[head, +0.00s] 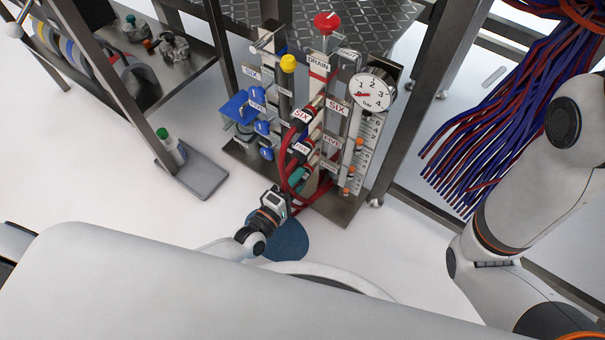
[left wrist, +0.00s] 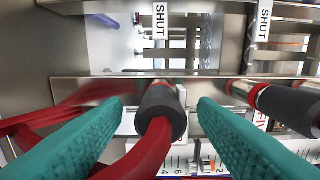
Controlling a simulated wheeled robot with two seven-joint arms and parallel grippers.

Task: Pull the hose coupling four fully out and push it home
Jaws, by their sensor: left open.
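My left gripper (head: 299,176) is at the lower end of the hose panel, its teal fingers pointing at the hose couplings. In the left wrist view the gripper (left wrist: 160,103) is open, one finger on each side of a black coupling (left wrist: 162,104) with a red hose (left wrist: 150,150). Gaps show between fingers and coupling. This coupling is the lowest in the row, next to the one labelled FIVE, so it appears to be coupling four; its own label is not readable. It sits at a metal rail. My right gripper is out of view.
Couplings labelled FIVE (head: 301,149) and SIX (head: 303,115) stand close above, with red hoses looping below. Blue valve handles (head: 239,108) are to the left, a pressure gauge (head: 372,92) to the right. A grey tray (head: 203,181) lies on the floor at left.

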